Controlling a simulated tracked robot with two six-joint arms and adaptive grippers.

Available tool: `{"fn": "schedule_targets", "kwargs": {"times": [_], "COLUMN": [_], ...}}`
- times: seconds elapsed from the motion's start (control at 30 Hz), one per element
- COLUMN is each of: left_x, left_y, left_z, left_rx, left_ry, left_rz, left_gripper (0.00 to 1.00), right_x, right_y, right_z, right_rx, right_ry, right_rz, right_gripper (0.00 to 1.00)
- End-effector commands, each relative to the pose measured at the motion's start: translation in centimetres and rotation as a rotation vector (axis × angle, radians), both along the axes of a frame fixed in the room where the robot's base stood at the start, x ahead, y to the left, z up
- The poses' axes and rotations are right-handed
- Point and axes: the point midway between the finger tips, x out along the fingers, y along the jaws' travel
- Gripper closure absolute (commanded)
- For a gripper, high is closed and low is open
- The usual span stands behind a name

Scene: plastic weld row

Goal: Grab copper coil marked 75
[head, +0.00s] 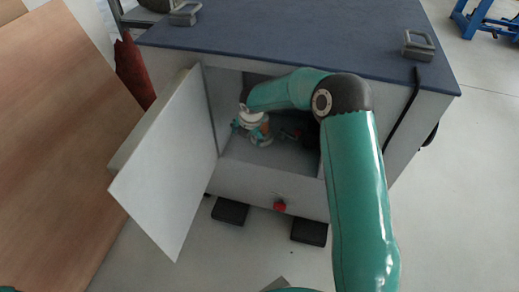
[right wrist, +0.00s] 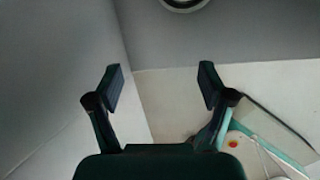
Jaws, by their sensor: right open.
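My right arm reaches into the open compartment of a cabinet (head: 267,183). In the right wrist view my right gripper (right wrist: 160,78) is open, its two fingers apart with nothing between them. In the head view its end is small and partly hidden inside the compartment. A small orange-brown patch shows there by the gripper, too small to tell whether it is a copper coil. A round, pale-rimmed thing (right wrist: 183,4) is cut off at the top of the right wrist view. No mark 75 is readable. My left gripper is out of view.
The cabinet door (head: 165,165) stands swung open to the left. A brown board (head: 60,150) leans at the left.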

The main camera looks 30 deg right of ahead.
Motion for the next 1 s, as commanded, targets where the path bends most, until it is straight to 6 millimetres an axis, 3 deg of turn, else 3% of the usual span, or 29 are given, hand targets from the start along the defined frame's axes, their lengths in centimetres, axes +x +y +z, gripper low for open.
{"fn": "schedule_targets", "kwargs": {"times": [0.03,0.2,0.33,0.57,1.0], "left_x": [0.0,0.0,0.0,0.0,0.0], "left_y": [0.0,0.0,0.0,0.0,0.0], "left_z": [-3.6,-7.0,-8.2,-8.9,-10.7], "left_rx": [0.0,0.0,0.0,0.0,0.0], "left_ry": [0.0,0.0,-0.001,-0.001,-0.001], "left_rz": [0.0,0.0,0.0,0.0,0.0], "left_gripper": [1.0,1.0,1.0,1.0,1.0], "right_x": [1.0,2.5,2.9,3.5,5.7], "right_y": [-1.6,-5.6,-7.3,-8.4,-10.0], "right_z": [-1.7,-0.7,0.0,-0.8,-5.8], "right_rx": [-0.07,-0.257,-0.334,-0.364,-0.361], "right_ry": [-0.013,-0.004,0.008,0.018,0.017], "right_rz": [0.06,0.217,0.274,0.299,0.298], "right_gripper": [0.19,0.19,0.19,0.19,0.19]}}
